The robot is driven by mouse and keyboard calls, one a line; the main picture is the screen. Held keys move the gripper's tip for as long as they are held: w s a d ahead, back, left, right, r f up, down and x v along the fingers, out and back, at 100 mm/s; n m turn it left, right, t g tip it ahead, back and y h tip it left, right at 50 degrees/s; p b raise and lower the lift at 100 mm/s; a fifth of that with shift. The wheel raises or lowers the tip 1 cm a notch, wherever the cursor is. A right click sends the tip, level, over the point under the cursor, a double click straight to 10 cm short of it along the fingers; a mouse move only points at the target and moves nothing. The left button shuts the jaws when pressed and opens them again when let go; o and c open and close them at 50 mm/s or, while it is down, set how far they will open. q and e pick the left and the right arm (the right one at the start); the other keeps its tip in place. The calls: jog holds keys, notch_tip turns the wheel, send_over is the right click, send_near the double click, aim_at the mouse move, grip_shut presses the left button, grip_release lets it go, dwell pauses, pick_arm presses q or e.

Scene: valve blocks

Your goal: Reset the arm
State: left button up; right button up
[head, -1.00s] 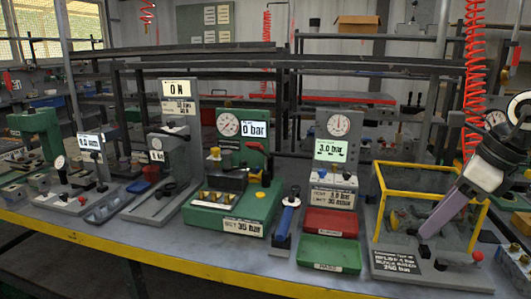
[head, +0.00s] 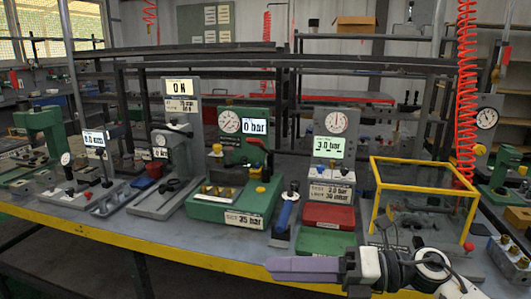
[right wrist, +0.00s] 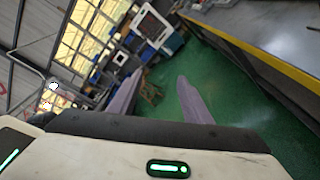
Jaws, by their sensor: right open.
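My right gripper (head: 305,268) is in front of the bench's yellow front edge in the head view, with its purple fingers pointing left. In the right wrist view its two fingers (right wrist: 155,98) are spread apart with nothing between them, over the green floor. My left gripper is not in view. The valve block (head: 512,258) with brass fittings sits on the bench at the far right, apart from the gripper. Another block with brass fittings (head: 218,190) sits on the green 35 bar station (head: 205,210).
A yellow-framed cage (head: 423,188) stands on the bench right of centre. Left of it are a red tray (head: 328,216), a green tray (head: 322,242) and a blue-handled tool (head: 285,215). A red coiled hose (head: 466,90) hangs behind the cage. Green floor (right wrist: 200,60) lies clear below the gripper.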

jog(key=s+d+f+m+t+h, duration=0.1)
jog(key=d+f+m+t+h, duration=0.25)
jog(key=f+m, duration=0.45)
jog(key=s+d+f+m+t+h, duration=0.1)
jog(key=d+f+m+t+h, duration=0.25)
jog(key=m, duration=0.85)
jog(key=s+d+f+m+t+h, duration=0.1)
jog(key=f+m+t+h, duration=0.2)
jog(key=f+m+t, duration=0.55)
jog(key=s+d+f+m+g+h, duration=0.2)
jog(key=s+f+m+g, duration=0.2)
jog(key=s+f, duration=0.4)
jog(key=s+d+f+m+g+h, duration=0.2)
jog(key=s+f+m+g, duration=0.3)
jog(key=s+f, duration=0.3)
jog(key=shift+s+m, duration=0.45)
jog(key=shift+s, duration=0.55)
jog(key=shift+g, duration=0.25)
jog(key=shift+c, duration=0.6)
